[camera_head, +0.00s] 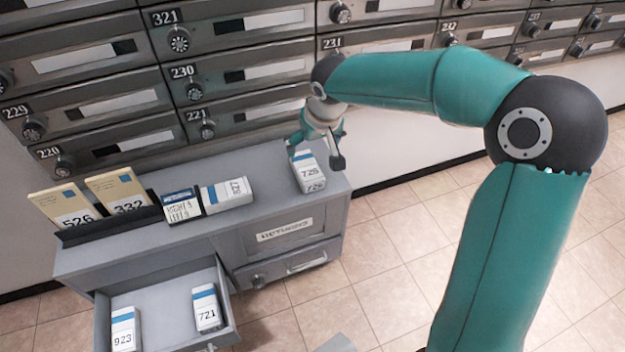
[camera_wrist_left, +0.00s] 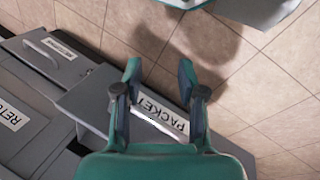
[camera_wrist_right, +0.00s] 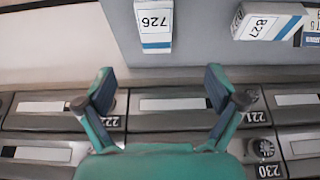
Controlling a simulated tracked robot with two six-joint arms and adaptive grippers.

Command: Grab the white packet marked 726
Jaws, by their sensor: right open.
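The white packet marked 726 (camera_head: 309,172), with a blue band, stands near the right end of the grey cabinet top. It also shows upside down at the top of the right wrist view (camera_wrist_right: 154,22). My right gripper (camera_head: 315,152) is at the packet's far side, by the mailbox wall, with its fingers apart. In the right wrist view the open fingers (camera_wrist_right: 160,82) have nothing between them, and the packet lies beyond them.
A white packet marked 827 (camera_head: 227,195) and a small blue-and-white box (camera_head: 182,207) stand left on the cabinet top (camera_head: 265,215). Envelopes 526 (camera_head: 64,205) and 332 (camera_head: 120,190) sit in a dark rack. The open drawer (camera_head: 165,300) holds packets 923 (camera_head: 125,331) and 721 (camera_head: 206,309).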

